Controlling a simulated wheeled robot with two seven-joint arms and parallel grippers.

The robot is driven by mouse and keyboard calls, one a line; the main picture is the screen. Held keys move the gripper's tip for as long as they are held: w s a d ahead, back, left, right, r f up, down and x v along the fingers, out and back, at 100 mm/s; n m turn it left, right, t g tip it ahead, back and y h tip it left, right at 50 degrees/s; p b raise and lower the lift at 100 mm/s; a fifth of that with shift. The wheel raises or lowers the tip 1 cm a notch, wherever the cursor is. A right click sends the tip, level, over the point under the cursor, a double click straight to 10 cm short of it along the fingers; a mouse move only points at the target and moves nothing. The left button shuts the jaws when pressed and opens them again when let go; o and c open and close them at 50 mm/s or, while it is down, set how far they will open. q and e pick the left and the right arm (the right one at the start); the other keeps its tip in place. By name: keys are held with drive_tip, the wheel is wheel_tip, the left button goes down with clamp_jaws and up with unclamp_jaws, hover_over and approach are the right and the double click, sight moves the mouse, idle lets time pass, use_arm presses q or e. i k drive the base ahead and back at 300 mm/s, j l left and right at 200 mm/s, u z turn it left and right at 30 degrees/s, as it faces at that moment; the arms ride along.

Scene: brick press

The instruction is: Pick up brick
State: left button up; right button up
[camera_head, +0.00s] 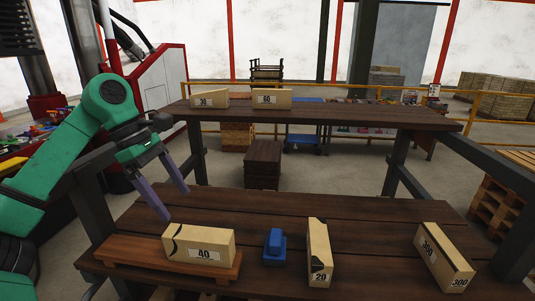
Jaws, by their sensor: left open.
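My left gripper (168,194) is open and empty, with its two purple fingers spread. It hangs above the left part of the lower wooden table (375,218), up and left of a tan brick marked 40 (205,237). That brick lies on a low wooden board (130,252). A tan brick marked 20 (318,247) stands on the table in the middle right. A tan brick marked 300 (443,250) lies farther right. On the upper shelf (330,112) sit a brick marked 30 (209,99) and one marked 60 (272,99). My right gripper is not visible.
A small blue object (274,245) stands between the bricks marked 40 and 20. Dark posts hold the upper shelf above the back of the table. A red and white machine (165,75) stands at the left. The table's back middle is clear.

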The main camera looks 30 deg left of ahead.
sight(320, 261)
drive_tip(key=k, duration=1)
